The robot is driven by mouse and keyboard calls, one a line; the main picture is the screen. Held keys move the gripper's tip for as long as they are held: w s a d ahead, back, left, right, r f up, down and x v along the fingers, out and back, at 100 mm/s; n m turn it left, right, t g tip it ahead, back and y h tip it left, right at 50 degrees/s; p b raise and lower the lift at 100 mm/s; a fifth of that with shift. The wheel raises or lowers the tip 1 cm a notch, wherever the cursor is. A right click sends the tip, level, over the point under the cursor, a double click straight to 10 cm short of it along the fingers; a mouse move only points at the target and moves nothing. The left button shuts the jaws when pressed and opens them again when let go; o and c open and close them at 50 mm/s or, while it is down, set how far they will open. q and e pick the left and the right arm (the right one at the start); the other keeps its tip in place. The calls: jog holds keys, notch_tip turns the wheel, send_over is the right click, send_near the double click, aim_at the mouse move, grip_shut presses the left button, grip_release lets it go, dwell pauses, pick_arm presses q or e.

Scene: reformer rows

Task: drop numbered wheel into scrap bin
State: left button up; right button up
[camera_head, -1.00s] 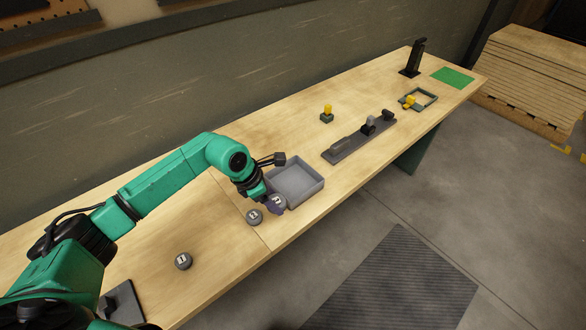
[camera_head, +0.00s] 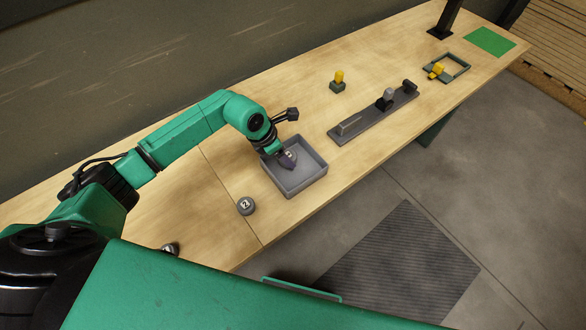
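The scrap bin is probably the shallow grey open tray (camera_head: 312,181) on the wooden bench. My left gripper (camera_head: 279,153) reaches over the tray's back left wall. It appears shut on a dark wheel (camera_head: 290,157) with a pale number label, over the inside of the tray. I cannot tell whether this wheel touches the tray floor. Its number is too small to read surely. Another grey wheel (camera_head: 246,206), marked 2, lies on the bench left of the tray. A third wheel (camera_head: 169,249) lies nearer me, partly hidden by my own body. My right gripper is not in view.
A dark grey rail fixture (camera_head: 368,118) lies right of the tray. Beyond are a yellow-topped block (camera_head: 338,83), a dark green frame (camera_head: 447,68) with a yellow piece, a green mat (camera_head: 490,41) and a black stand (camera_head: 444,20). The bench's front edge runs close to the tray.

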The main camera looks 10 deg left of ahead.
pick_arm(q)
jog(key=shift+w+f, duration=0.1)
jog(key=shift+w, duration=0.1)
jog(key=o, duration=1.4)
jog(key=shift+s, duration=0.15)
jog(key=shift+c, duration=0.2)
jog(key=shift+o, duration=1)
jog(key=shift+s+r, duration=0.15)
jog(key=shift+r, duration=0.15)
jog(key=shift+a+r, duration=0.2)
jog(key=shift+r, duration=0.05)
jog(key=b+v, duration=0.4)
jog(key=v, duration=1)
jog(key=shift+s, duration=0.15)
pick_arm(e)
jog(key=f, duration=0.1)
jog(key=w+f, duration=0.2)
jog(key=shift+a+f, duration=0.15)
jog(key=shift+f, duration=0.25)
